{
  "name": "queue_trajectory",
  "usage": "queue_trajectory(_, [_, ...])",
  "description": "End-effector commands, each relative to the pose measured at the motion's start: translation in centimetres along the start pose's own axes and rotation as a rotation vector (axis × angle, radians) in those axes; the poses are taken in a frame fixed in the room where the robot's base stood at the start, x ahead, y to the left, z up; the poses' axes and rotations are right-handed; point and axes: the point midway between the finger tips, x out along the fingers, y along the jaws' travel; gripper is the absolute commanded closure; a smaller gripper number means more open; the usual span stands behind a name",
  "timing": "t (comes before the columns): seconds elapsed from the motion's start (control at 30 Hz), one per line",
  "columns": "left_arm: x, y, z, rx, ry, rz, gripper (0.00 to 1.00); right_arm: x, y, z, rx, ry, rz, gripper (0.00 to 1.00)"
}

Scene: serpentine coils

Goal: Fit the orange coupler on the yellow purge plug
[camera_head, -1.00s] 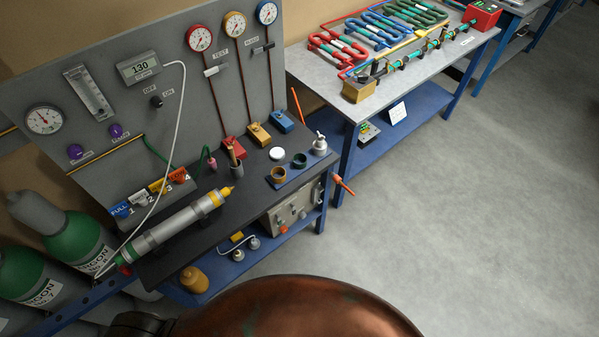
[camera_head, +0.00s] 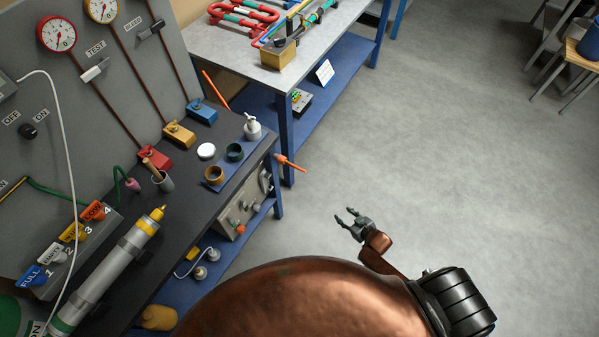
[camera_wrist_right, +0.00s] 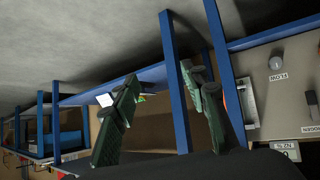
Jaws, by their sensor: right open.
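An orange-brown ring (camera_head: 214,175), which looks like the orange coupler, sits at the near end of a small blue tray on the dark bench. A long silver cylinder (camera_head: 110,265) lies along the bench; its yellow band and pointed tip (camera_head: 150,221) look like the yellow purge plug. The tip is bare and left of the ring. My right gripper (camera_head: 346,215) is open and empty over the floor, right of the bench and well apart from both. Its two dark green fingers (camera_wrist_right: 160,78) are spread in the right wrist view. My left gripper is out of view.
A green ring (camera_head: 235,152) and a white disc (camera_head: 206,150) are near the orange ring. A white pump bottle (camera_head: 252,127) and a grey cup (camera_head: 163,181) stand on the bench. An orange rod (camera_head: 290,162) juts out at its right side. Open floor (camera_head: 450,150) lies to the right.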

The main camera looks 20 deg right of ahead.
Motion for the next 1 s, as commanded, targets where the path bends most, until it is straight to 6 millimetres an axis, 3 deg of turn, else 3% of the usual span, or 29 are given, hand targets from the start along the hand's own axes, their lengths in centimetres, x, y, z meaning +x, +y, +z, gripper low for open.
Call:
queue_trajectory(0.03, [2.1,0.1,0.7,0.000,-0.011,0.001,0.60,2.0,0.1,-3.0,-0.017,0.078,-0.026,0.59])
queue_trajectory(0.17, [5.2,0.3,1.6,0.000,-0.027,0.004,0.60,4.0,-1.0,-12.9,-0.039,0.287,-0.120,0.59])
queue_trajectory(0.3, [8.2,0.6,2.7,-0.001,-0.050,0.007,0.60,3.9,-4.0,-21.8,-0.058,0.480,-0.255,0.59])
queue_trajectory(0.4, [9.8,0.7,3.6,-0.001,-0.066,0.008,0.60,2.8,-6.3,-26.2,-0.067,0.577,-0.348,0.59])
queue_trajectory(0.5, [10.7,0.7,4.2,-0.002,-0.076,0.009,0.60,1.6,-8.1,-28.9,-0.072,0.640,-0.417,0.59])
queue_trajectory(0.67, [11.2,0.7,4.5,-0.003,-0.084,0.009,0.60,0.9,-9.4,-31.0,-0.073,0.678,-0.462,0.59])
queue_trajectory(1.0, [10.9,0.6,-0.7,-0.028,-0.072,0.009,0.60,4.2,-11.4,-33.7,-0.073,0.678,-0.462,0.59])
